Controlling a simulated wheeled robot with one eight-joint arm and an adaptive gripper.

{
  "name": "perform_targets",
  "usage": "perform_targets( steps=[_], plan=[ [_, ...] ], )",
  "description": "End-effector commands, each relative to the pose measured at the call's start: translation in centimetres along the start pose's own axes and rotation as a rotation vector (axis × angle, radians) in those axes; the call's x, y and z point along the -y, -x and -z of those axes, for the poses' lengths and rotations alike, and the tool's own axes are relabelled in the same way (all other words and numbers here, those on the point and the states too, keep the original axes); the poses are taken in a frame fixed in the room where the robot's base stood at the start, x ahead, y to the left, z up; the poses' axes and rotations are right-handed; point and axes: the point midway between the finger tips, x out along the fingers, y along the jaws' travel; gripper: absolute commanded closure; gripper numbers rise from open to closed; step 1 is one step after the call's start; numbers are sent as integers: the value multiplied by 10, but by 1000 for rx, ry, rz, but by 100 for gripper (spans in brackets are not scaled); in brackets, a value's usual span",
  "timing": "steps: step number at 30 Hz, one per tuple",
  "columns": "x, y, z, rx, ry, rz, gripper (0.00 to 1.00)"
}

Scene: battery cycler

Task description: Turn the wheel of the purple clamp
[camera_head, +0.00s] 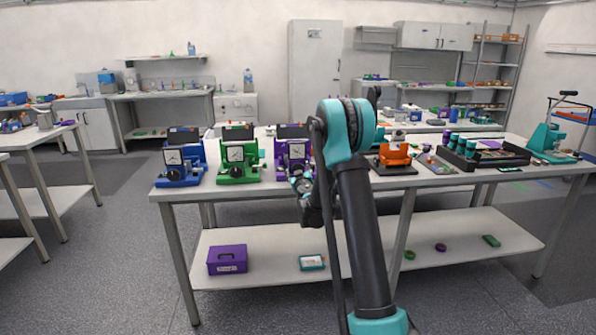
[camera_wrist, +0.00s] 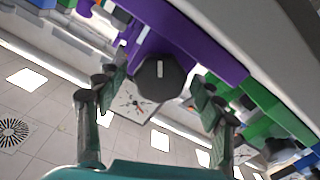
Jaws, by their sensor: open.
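The purple clamp (camera_head: 283,153) stands on the table in the head view, between the green clamp and my arm. Its purple body (camera_wrist: 193,42) fills the upper middle of the wrist view, tilted in the picture. Its dark wheel (camera_wrist: 160,79), a knob with a light mark, faces the wrist camera. My gripper (camera_wrist: 158,88) is open, with one finger on each side of the wheel in the picture. I cannot tell whether the fingers touch it. In the head view my gripper (camera_head: 303,185) is at the front of the purple clamp, and my arm partly hides that area.
The green clamp (camera_head: 238,172) and the blue clamp (camera_head: 181,176) stand to the left. An orange clamp (camera_head: 394,154) stands right of my arm. A dark tray (camera_head: 482,162) lies further right. The lower shelf (camera_head: 375,256) holds a purple box (camera_head: 227,260).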

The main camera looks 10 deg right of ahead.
Motion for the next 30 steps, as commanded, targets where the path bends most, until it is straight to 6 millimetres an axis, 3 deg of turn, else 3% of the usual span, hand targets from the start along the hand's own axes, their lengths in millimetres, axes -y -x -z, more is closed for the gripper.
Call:
perform_targets(
  steps=[9,21,30],
  plan=[
    [0,-3,0,0,0,0,32],
    [0,-3,0,0,0,0,81],
    [0,-2,0,0,108,0,83]
  ],
)
